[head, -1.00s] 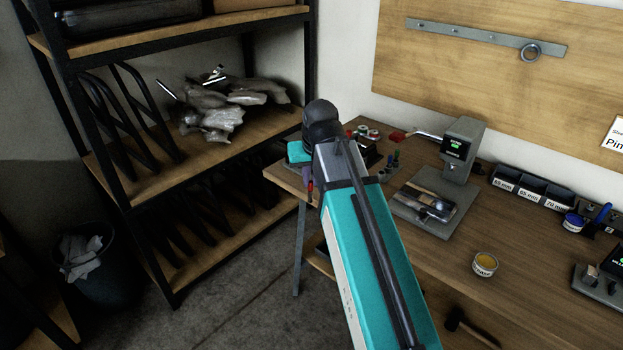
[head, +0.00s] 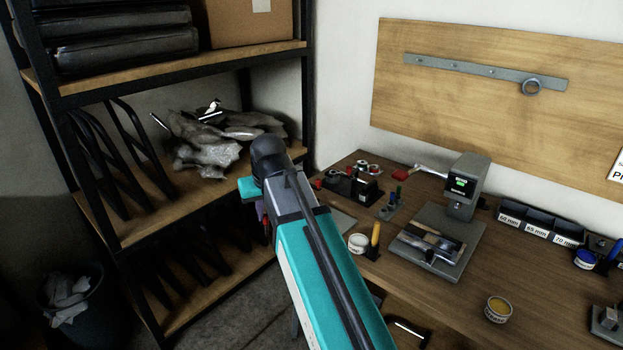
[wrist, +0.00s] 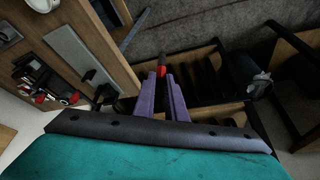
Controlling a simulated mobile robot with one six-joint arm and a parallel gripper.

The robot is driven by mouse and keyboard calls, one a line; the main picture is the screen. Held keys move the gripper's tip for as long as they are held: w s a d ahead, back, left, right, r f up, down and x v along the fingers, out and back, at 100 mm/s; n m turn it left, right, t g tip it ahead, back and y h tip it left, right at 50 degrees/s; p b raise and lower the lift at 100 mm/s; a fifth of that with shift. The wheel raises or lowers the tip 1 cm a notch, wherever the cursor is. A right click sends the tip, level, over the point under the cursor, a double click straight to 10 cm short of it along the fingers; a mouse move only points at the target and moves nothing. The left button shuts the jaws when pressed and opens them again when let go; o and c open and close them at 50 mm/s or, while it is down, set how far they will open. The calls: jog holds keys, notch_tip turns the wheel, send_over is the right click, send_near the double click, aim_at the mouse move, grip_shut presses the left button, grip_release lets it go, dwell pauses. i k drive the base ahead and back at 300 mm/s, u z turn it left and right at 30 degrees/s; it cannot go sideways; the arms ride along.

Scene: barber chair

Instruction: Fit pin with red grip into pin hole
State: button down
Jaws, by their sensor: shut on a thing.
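My gripper (wrist: 160,82) shows in the wrist view as two purple fingers. They are nearly closed, with a small red grip (wrist: 159,71) between their tips; the rest of the pin is not clear. In the head view my arm hides most of the gripper. Only a bit of purple finger and a speck of red (head: 267,228) show at its left side, off the bench's left end, in front of the shelf. I cannot make out the pin hole.
The wooden bench (head: 460,305) lies to the right. It bears a black holder (head: 346,186) with red and white pieces, a grey press (head: 466,188), a white tin (head: 358,243) and a yellow-filled tin (head: 498,309). A black-framed shelf (head: 150,215) stands left; a bin (head: 85,305) is lower left.

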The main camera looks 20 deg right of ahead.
aim_at(333, 180)
jog(key=u, duration=0.4)
jog(key=i, duration=1.9)
jog(key=z, duration=0.1)
